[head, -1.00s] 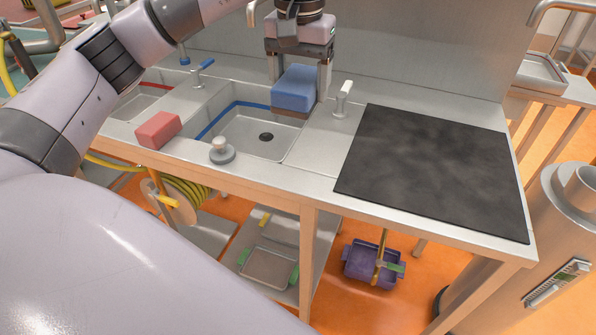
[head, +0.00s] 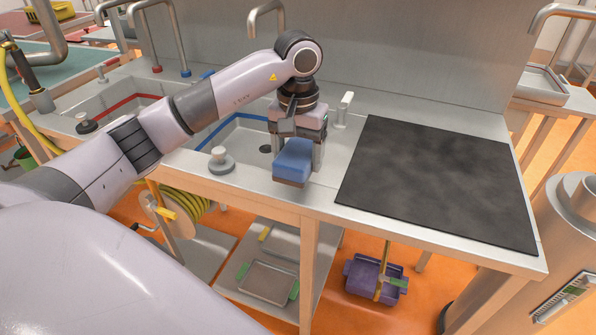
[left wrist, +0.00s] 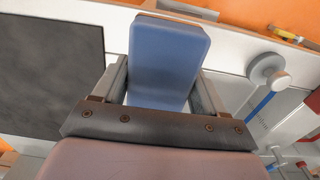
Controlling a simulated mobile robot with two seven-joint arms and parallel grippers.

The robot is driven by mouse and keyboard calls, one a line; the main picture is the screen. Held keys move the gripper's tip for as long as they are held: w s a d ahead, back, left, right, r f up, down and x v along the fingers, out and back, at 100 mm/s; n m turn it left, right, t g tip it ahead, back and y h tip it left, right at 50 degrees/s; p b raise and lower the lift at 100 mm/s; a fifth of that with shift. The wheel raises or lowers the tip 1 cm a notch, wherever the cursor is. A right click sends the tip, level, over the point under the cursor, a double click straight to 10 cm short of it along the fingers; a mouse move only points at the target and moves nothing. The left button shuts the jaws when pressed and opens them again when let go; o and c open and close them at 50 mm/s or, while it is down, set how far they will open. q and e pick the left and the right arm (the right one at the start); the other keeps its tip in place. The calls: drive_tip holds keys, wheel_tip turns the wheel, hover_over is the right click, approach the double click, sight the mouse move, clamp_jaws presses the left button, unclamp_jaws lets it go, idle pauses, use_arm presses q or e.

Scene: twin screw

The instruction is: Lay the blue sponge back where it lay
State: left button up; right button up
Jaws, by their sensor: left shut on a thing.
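The blue sponge (head: 292,160), with a brownish underside, is held between the fingers of my left gripper (head: 296,150). It is over the front strip of the steel counter (head: 322,190), between the blue-edged basin and the black mat. I cannot tell whether its underside touches the counter. In the left wrist view, the blue sponge (left wrist: 168,60) sticks out between the two fingers of my left gripper (left wrist: 162,88). My right gripper is not in view.
The black mat (head: 435,180) lies right of the sponge. A grey round-based knob (head: 221,160) stands to its left. The blue-edged basin (head: 240,135) is behind, partly hidden by my arm. A tap with a white lever (head: 343,108) stands behind the sponge.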

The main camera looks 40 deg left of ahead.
sight(298, 150)
use_arm(q)
drive_tip(key=shift+f, duration=2.45)
drive_tip(key=o, duration=0.9)
drive_tip(key=shift+o, duration=0.2)
wheel_tip(298, 150, up, 12)
drive_tip(key=shift+r, duration=0.2)
